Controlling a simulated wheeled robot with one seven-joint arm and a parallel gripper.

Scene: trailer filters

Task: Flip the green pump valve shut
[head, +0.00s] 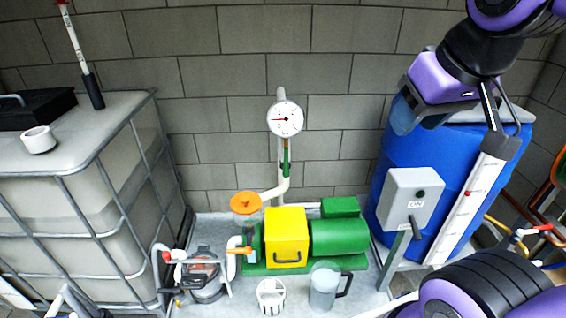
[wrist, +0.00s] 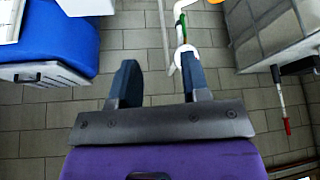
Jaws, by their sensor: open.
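The green valve handle (head: 286,157) is on the white vertical pipe (head: 281,180), just below the round gauge (head: 285,119). It hangs upright, in line with the pipe. In the wrist view the green handle (wrist: 183,20) shows small at the top, beyond the gauge (wrist: 184,52). My gripper (head: 405,116) is at the upper right in the head view, in front of the blue barrel, to the right of the valve and apart from it.
Below the pipe is a green pump (head: 340,238) with a yellow box (head: 287,236) and an orange funnel (head: 246,203). A caged white tank (head: 75,205) stands left. A blue barrel (head: 400,175) and a grey switch box (head: 412,195) stand right. The block wall is close behind.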

